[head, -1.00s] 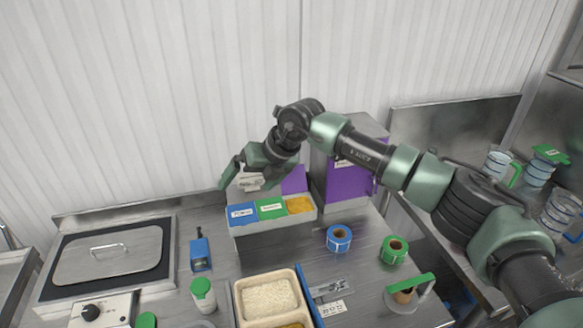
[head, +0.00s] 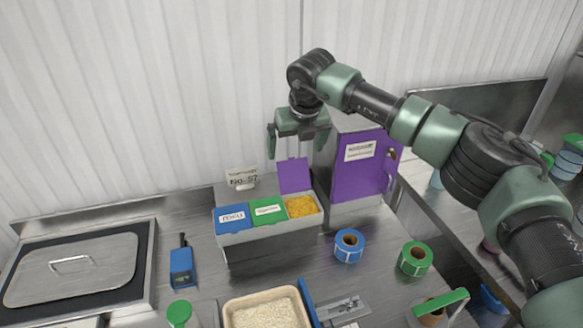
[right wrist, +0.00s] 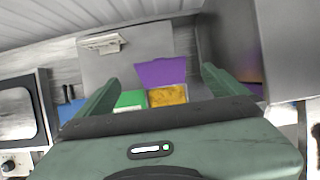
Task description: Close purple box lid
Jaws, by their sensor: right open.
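The purple lid (head: 294,175) stands raised at the back of the right compartment of a three-part box (head: 262,236). That compartment is open and holds yellow-orange food (head: 301,206). The blue lid (head: 231,217) and green lid (head: 268,211) lie flat over the other two compartments. My left gripper is out of view.
A cabinet with a purple door (head: 362,172) stands just right of the box. A sign (head: 242,178) stands behind the box. A blue tape roll (head: 348,245) and a green one (head: 415,258) lie in front. A blue handheld device (head: 181,266) is at left.

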